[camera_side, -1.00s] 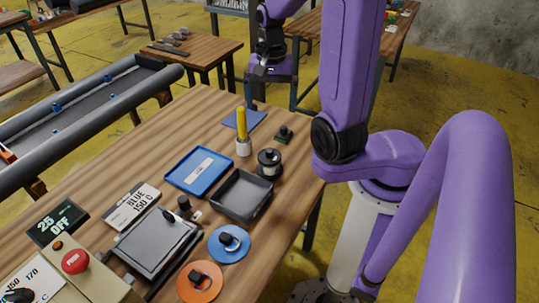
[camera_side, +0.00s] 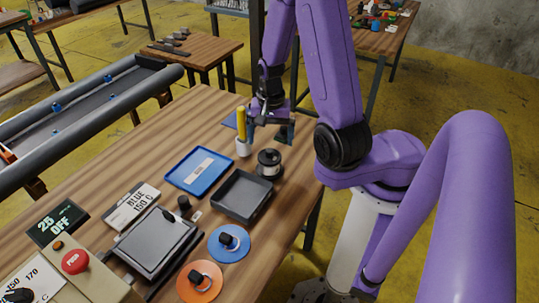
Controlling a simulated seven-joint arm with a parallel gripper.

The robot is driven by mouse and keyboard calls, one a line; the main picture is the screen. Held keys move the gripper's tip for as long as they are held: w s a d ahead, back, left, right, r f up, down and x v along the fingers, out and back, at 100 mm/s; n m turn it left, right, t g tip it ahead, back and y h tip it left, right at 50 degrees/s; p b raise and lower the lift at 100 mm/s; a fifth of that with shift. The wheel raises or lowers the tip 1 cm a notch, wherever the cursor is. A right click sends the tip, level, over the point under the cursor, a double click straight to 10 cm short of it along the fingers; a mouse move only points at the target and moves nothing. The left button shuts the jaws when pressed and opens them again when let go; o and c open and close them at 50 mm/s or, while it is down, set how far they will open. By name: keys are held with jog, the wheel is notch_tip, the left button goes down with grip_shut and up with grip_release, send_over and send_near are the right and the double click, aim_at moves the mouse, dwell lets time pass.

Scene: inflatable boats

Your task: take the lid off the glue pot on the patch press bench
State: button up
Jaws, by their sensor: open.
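The glue pot (camera_side: 269,172) looks like a small dark jar with a pale band and stands near the bench's right edge. Its dark lid (camera_side: 268,157), with a knob on top, sits on it. My gripper (camera_side: 268,132) is open and empty, pointing down. In the picture it is just above and behind the pot, apart from the lid. Its exact height over the bench is hard to tell.
A yellow-handled tool in a white holder (camera_side: 243,147) stands close left of my gripper. A blue tray (camera_side: 200,171), a grey tray (camera_side: 241,195), a press plate (camera_side: 157,242), and blue (camera_side: 229,243) and orange (camera_side: 200,281) discs lie nearer. The bench's left middle is clear.

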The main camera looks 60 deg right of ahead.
aim_at(269, 150)
jog(key=shift+w+a+f, duration=0.1)
jog(key=shift+w+f, duration=0.05)
jog(key=shift+f, duration=2.5)
jog(key=c, duration=1)
